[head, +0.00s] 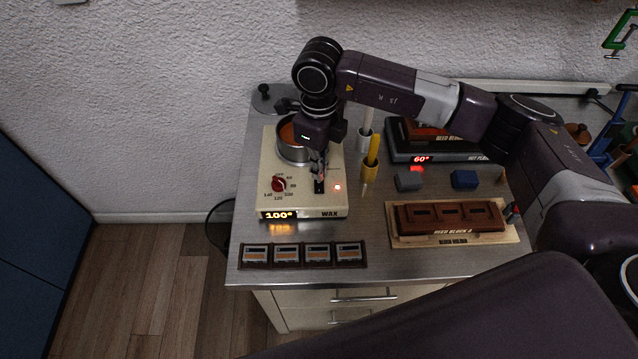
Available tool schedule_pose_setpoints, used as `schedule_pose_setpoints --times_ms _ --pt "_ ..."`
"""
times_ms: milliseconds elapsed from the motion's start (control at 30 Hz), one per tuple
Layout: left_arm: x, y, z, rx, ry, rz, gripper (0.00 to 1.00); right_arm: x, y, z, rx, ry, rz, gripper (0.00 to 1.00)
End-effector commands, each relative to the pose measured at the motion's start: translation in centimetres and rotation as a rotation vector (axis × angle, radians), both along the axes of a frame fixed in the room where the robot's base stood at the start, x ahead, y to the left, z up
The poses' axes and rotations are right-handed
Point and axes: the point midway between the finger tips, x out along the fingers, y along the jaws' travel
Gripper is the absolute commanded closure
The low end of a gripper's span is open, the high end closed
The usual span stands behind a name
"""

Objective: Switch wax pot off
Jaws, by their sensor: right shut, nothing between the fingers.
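The wax pot unit (301,198) is a cream box at the left of the metal-topped bench. Its display (279,215) reads 100° beside the label WAX. A red dial (278,185) sits on its top, and a small red light (337,188) glows to the right. A dark switch (319,186) lies between them. The round metal pot (291,146) with orange wax stands at its back, partly hidden by my arm. My right gripper (319,176) is shut and empty, pointing down just above the switch; I cannot tell whether it touches. My left gripper is not in view.
A reed block (452,216) lies on a wooden board at the right. A hot plate (440,155) showing 60° stands behind it. A yellow-handled tool (371,160), grey block (408,181) and blue block (464,179) stand between. A row of framed pieces (303,254) lies in front.

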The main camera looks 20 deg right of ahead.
Motion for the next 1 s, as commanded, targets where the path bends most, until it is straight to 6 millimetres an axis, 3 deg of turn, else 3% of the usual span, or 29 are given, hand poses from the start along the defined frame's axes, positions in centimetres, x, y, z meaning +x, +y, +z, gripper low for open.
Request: schedule_pose_setpoints --times_ms 1000 --pt "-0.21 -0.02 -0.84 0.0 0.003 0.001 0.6 0.0 0.0 -0.9 0.0 0.0 0.0 1.0"
